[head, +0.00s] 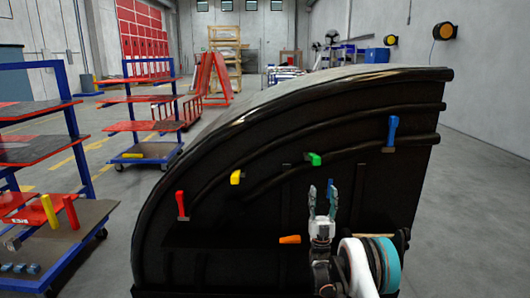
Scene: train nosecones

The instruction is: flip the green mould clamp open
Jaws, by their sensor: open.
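The green mould clamp (314,159) is a small green handle on the dark curved mould (230,170), near the middle of its face. It looks short and low against the surface. My gripper (322,190) is in front of the mould, below and slightly right of the green clamp. Its two fingers point up and stand apart, with nothing seen between them. The gripper appears apart from the clamp, though the depth between them is hard to tell.
On the mould are a red clamp (181,204), a yellow clamp (236,177), a blue clamp (392,130) and an orange handle (290,239). Blue-framed carts (140,160) with red shelves stand at left. Grey floor (480,220) is open at right.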

